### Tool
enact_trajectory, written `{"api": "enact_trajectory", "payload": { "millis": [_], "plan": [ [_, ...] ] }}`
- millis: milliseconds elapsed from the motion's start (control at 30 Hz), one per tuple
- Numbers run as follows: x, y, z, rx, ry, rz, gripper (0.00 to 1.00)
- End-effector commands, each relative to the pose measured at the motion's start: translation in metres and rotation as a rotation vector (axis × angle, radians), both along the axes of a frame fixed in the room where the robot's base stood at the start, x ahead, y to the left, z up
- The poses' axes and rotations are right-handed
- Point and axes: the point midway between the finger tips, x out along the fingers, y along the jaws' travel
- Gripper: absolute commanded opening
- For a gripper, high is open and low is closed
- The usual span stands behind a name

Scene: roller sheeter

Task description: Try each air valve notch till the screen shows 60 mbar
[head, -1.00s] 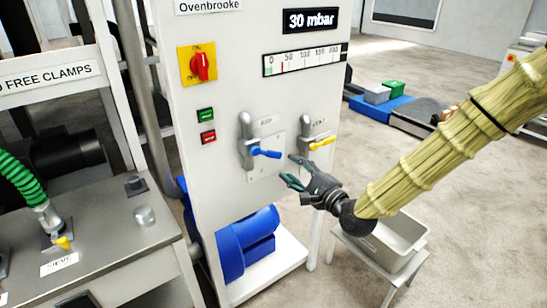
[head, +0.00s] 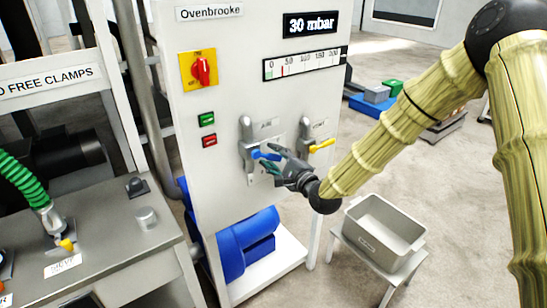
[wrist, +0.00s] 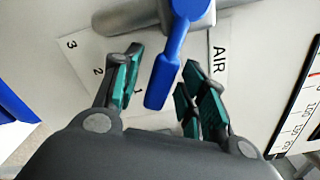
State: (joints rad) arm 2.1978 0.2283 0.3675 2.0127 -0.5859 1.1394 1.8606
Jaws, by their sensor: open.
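The air valve's blue lever (head: 265,155) sits on the front of the white cabinet and also shows in the wrist view (wrist: 165,72). Its plate (wrist: 92,58) carries the word AIR and the notch numbers 1, 2 and 3. The lever's free end lies nearer the 1 than the 2 or 3. My gripper (head: 274,160) is open, and in the wrist view (wrist: 157,85) its fingers stand on either side of the lever's end. I cannot tell whether they touch it. The screen (head: 310,23) reads 30 mbar.
A yellow lever (head: 321,145) is close to the right of the blue one. A grey bin (head: 385,235) on a stool stands below right.

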Motion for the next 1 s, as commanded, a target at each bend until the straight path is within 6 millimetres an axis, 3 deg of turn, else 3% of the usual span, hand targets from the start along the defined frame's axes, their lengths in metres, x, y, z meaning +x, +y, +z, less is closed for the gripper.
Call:
{"api": "enact_trajectory", "payload": {
  "millis": [200,433,1000],
  "plan": [
    [0.0,-0.0001,-0.0003,0.0,0.0,0.0,0.4],
    [-0.0002,-0.0003,-0.0002,0.0,0.0,0.0,0.0],
    [-0.0023,0.0012,-0.0077,0.075,0.054,-0.001,0.0]
  ]
}}
